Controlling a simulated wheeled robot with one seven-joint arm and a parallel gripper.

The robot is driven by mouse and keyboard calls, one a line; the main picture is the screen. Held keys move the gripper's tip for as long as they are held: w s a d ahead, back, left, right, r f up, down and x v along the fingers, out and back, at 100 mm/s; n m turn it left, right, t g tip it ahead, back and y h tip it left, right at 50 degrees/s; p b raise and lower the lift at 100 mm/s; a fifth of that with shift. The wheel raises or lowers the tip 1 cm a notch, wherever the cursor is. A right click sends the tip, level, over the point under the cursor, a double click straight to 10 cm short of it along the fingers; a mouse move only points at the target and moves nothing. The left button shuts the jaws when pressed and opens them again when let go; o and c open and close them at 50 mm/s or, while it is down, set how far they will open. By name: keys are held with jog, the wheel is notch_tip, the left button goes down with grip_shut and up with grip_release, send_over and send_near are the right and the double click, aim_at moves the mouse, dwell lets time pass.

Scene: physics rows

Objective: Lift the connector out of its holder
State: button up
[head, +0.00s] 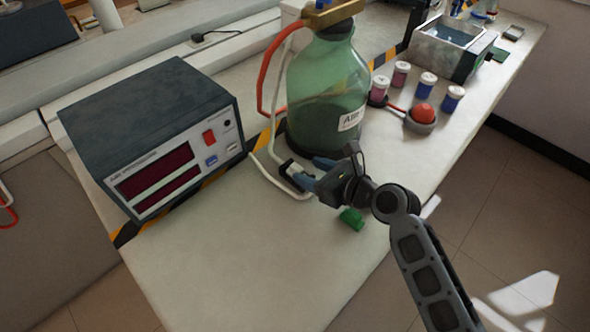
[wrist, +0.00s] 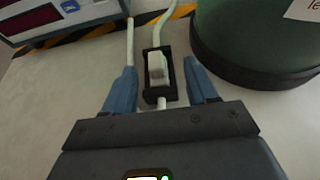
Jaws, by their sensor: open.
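The connector (wrist: 157,68) is a small pale plug with a white cable, sitting in a black holder (wrist: 169,95) on the bench. In the head view the holder (head: 297,177) stands between the instrument box and the green bottle, partly hidden by my gripper. My gripper (head: 303,172) reaches in from the right. In the wrist view its blue fingers (wrist: 160,84) are open, one on each side of the connector and holder. A gap shows on both sides, so the fingers look apart from the connector. Their height relative to it is hard to tell.
A green glass bottle (head: 325,85) stands close behind the gripper. An instrument box (head: 155,140) is at left. A green block (head: 352,218) lies below my wrist. Several small jars (head: 426,86) and a red button (head: 422,113) are at right. The front bench (head: 240,265) is clear.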

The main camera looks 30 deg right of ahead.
aim_at(299, 169)
jog(key=x, duration=0.3)
jog(key=shift+w+a, duration=0.25)
jog(key=shift+a, duration=0.15)
jog(key=shift+w+a+f, duration=0.15)
jog(key=shift+w+f, duration=0.15)
jog(key=shift+w, duration=0.25)
grip_shut()
